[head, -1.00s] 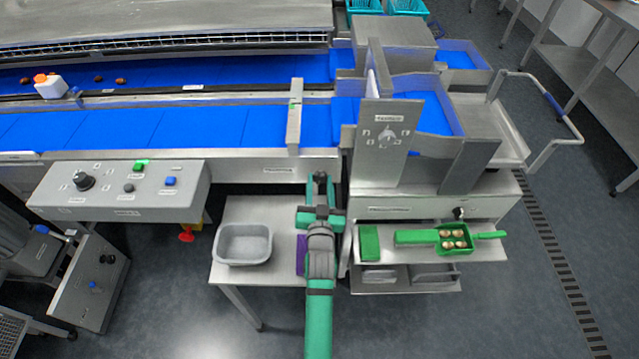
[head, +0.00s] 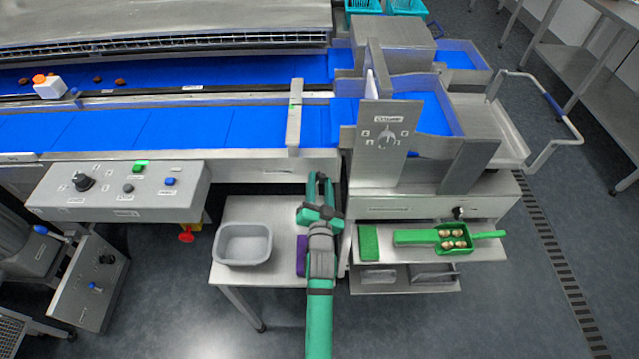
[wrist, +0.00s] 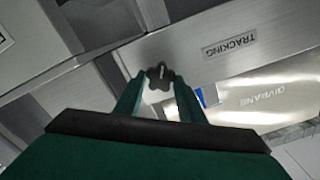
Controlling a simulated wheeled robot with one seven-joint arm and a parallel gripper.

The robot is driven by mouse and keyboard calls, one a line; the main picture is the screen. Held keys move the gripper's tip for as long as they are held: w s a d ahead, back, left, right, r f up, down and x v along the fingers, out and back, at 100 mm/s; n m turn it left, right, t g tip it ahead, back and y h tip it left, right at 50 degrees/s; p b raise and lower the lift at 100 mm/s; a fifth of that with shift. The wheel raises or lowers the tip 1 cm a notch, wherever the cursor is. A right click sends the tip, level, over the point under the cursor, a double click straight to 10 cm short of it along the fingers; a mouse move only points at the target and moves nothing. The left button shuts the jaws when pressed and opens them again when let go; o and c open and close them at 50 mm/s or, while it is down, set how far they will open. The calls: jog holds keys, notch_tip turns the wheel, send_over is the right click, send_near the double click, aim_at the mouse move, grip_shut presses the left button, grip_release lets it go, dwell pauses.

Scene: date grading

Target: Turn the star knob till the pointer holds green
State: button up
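The dark star knob (wrist: 158,76) shows in the wrist view, on a grey metal face beside a plate reading TRACKING (wrist: 229,44). My gripper (wrist: 160,84) has its two green fingers apart, one on each side of the knob. I cannot tell whether they touch it. In the head view my gripper (head: 319,186) is at the front edge of the conveyor frame, left of the hopper unit, and hides the knob. A bracket (head: 294,115) across the belt carries a small green mark; I cannot make out a pointer on it.
A grey tub (head: 243,259) stands on the side table (head: 283,212) below my gripper. A green scoop (head: 454,239) with several dates lies on the shelf at right. The control box (head: 120,192) is at left, and the blue belt (head: 190,129) runs behind.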

jog(key=o, duration=0.4)
jog(key=shift+d, duration=0.15)
jog(key=shift+c, duration=0.2)
jog(key=shift+s+a, duration=0.15)
jog(key=shift+a, duration=0.05)
jog(key=shift+s, duration=0.3)
jog(key=s, duration=1)
jog(key=shift+w, duration=0.1)
